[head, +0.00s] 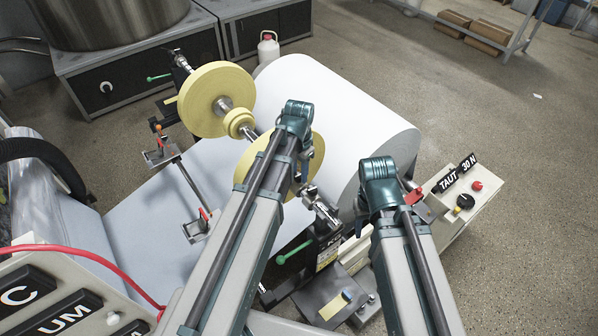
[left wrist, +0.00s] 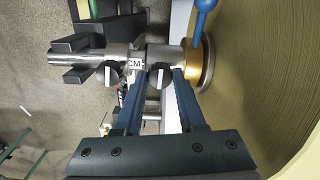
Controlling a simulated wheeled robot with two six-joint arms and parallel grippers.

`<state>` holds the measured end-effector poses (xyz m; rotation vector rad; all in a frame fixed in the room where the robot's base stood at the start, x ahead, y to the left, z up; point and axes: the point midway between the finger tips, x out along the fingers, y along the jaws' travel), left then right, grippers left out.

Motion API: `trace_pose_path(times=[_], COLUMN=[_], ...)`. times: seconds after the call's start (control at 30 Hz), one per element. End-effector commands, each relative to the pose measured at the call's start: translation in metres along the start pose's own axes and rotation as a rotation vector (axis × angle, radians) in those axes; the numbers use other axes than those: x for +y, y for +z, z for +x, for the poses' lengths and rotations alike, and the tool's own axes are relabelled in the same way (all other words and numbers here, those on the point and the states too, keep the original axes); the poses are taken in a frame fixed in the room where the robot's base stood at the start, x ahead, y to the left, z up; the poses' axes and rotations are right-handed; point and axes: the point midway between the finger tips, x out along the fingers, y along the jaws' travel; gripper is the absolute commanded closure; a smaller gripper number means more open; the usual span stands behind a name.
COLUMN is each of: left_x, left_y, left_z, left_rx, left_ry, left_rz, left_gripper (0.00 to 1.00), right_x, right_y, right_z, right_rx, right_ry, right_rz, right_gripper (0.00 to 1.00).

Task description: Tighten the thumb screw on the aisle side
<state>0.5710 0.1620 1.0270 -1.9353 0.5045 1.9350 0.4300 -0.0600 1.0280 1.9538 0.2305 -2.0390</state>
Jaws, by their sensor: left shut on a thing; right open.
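In the left wrist view, the two blue-black fingers of my left gripper (left wrist: 155,80) are shut on a black thumb screw (left wrist: 159,72) with a white line. It sits on a silver collar on the shaft, close to a gold ring (left wrist: 199,55). A second black thumb screw (left wrist: 107,73) with a white line stands to its left on the shaft, outside the fingers. In the head view my left arm reaches over the shaft end (head: 322,210) and hides the held screw. My right gripper (head: 379,185) is apart from the shaft, right of it, and open; its fingertips are mostly hidden.
A large white paper roll (head: 340,115) lies behind my arms, with yellow discs (head: 215,95) around the shaft. A blue lever (left wrist: 203,15) stands by the gold ring. A control box (head: 470,205) marked TAUT 30 N is at right.

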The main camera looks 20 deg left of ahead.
Motion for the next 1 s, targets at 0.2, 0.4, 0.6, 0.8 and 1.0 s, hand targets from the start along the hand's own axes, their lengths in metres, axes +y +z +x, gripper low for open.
trace_pose_path(times=[0.2,0.4,0.6,0.8,1.0], left_x=[0.0,0.0,0.0,0.0,0.0], left_y=[0.0002,0.0002,0.0002,0.0002,0.0001], left_z=[0.0001,0.0001,0.0001,0.0001,0.0], left_rx=[0.0,0.0,0.0,-0.001,0.0], left_ry=[0.0,0.0,0.0,0.0,0.0], left_rz=[0.059,0.078,0.079,0.078,0.078], left_gripper=[1.0,1.0,1.0,0.5,0.31], right_x=[0.0,0.0,0.0,0.0,0.0], right_y=[0.0,0.0,0.0,0.0,0.0], right_z=[0.0001,0.0001,0.0001,0.0001,0.0], right_rx=[0.0,0.0,0.0,0.0,0.0], right_ry=[0.0,0.0,0.0,0.0,0.0], right_rz=[0.0,0.0,0.0,0.0,0.0], right_gripper=[0.5,0.5,0.5,0.5,0.5])
